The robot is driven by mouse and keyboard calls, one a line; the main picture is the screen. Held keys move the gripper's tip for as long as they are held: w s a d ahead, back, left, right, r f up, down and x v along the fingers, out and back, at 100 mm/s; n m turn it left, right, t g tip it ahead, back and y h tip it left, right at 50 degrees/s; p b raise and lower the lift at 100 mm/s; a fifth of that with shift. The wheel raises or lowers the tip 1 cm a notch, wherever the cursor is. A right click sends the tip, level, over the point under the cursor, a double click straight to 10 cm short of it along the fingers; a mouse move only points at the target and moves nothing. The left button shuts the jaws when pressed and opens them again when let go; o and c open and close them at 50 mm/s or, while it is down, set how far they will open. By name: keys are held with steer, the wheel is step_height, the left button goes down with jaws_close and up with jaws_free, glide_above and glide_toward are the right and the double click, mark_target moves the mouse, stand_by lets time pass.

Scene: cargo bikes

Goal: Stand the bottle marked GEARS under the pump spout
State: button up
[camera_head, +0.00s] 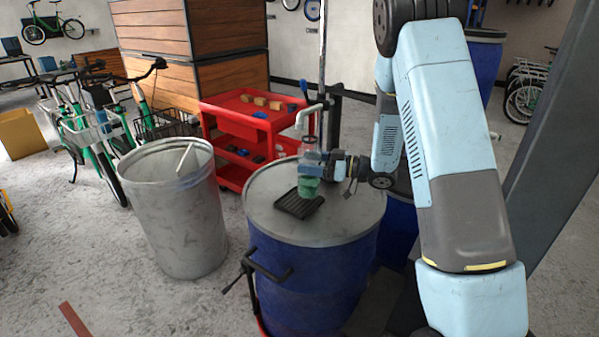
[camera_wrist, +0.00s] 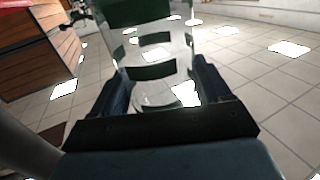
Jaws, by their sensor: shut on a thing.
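My gripper (camera_head: 312,162) is shut around a clear bottle with green on it (camera_head: 308,187). The bottle looks about upright, over or on the rear part of a black slatted drip tray (camera_head: 297,206); I cannot tell whether its base touches. The pale pump spout (camera_head: 303,117) bends down just above the bottle's top.
The tray lies on the grey lid of a blue drum (camera_head: 310,275) with a black crank at its front. A grey metal bin (camera_head: 177,215) stands to the left. A red cart (camera_head: 240,118) with small blocks is behind. Green bikes (camera_head: 95,130) stand at the far left.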

mark_target(299, 161)
steer(key=shift+x, duration=1.8)
steer(key=shift+s+d+f, duration=0.1)
steer(key=shift+d+f, duration=0.05)
steer(key=shift+f, duration=1.6)
steer(key=shift+f, duration=0.1)
steer(key=o, duration=1.2)
steer(key=v, duration=1.2)
